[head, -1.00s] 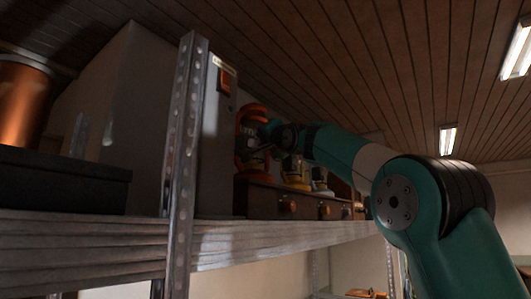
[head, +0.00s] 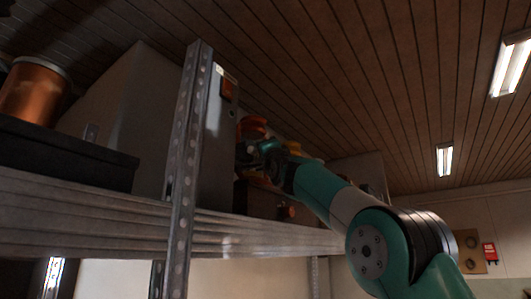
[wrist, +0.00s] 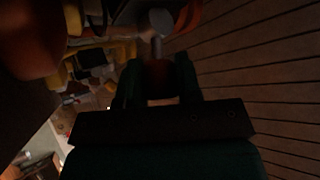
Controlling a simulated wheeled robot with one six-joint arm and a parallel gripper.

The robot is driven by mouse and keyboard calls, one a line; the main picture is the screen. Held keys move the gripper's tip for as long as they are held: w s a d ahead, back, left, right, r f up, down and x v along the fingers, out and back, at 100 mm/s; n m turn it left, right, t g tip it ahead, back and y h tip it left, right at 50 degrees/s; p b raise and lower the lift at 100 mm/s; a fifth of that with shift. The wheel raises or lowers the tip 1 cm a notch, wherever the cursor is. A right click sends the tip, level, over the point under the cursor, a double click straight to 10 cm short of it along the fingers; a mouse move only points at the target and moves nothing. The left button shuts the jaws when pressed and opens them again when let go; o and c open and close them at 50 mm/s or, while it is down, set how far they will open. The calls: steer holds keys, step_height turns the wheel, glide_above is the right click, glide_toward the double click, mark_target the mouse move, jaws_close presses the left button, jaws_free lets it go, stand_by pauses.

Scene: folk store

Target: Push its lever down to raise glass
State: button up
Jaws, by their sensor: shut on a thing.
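An orange-red lantern (head: 253,127) stands on the shelf behind the metal post. My arm covers its lower part. My gripper (head: 258,150) is at the lantern's front in the head view. In the dark wrist view my gripper (wrist: 156,72) has its two fingers either side of a slim part, with a grey rounded-end lever (wrist: 160,22) rising between them. The fingers are shut on this lever; the exact contact is too dark to see. The lantern's glass cannot be made out clearly.
A perforated metal post (head: 187,150) and a grey cabinet (head: 218,145) stand left of my arm. A copper container (head: 36,90) sits on a black box (head: 70,155) at the left. The right side is open.

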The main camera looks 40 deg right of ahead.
steer(key=shift+w+f, duration=0.1)
steer(key=o, duration=0.9)
steer(key=shift+d, duration=0.1)
